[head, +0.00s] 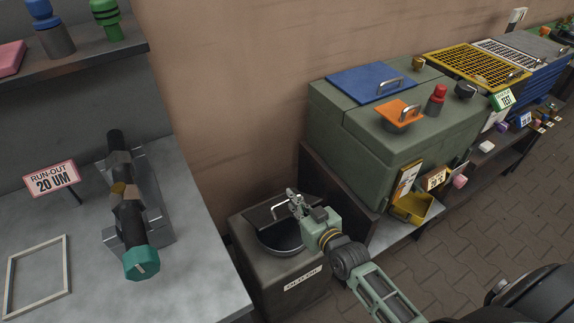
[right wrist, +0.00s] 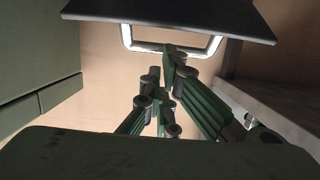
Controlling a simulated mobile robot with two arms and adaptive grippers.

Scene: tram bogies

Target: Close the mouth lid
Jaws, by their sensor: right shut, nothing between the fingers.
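The mouth lid (head: 262,214) is a dark plate with a metal handle, raised at the back of a round dark mouth (head: 282,240) on top of a grey labelled bin (head: 262,277). My right gripper (head: 293,198) is shut and empty, above the mouth and close to the lid's handle. In the right wrist view the lid (right wrist: 175,15) crosses the top, with its bright handle (right wrist: 127,36) just beyond my fingertips (right wrist: 168,55). I cannot tell whether the fingers touch the handle. My left gripper is not in view.
A grey bench (head: 205,268) with a shaft fixture (head: 155,205) stands left of the bin. A large green chest (head: 350,130) with blue and orange lids stands to the right, above a shelf with a yellow tray (head: 412,208).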

